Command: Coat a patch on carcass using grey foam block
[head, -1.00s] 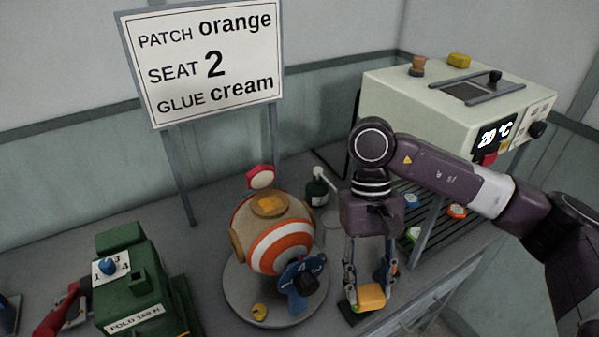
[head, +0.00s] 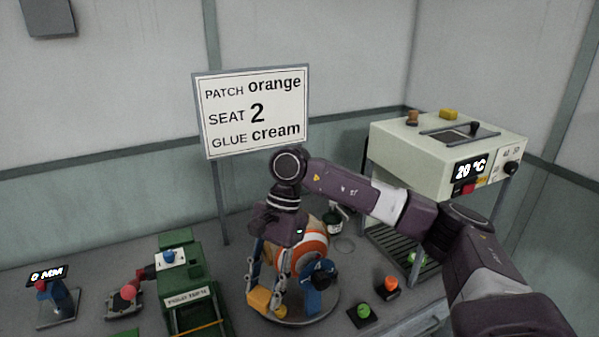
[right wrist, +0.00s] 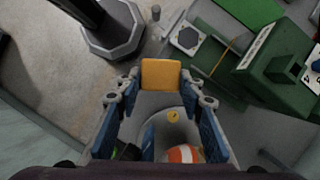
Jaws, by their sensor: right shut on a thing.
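The carcass (head: 314,239) is a ball with an orange and white band on a round grey turntable (head: 325,312). My right arm covers much of it in the head view; part of it also shows in the right wrist view (right wrist: 183,154). My right gripper (head: 265,298) is shut on a yellow-orange block (right wrist: 160,74), held at the front left of the ball. The block looks yellow-orange, not grey. The ball's top, where a patch might be, is hidden. My left gripper is not in view.
A sign (head: 254,112) reads patch orange, seat 2, glue cream. A green press (head: 188,290) stands left, an oven (head: 405,150) reading 20 °C at right. A dark bottle (head: 333,224) is behind.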

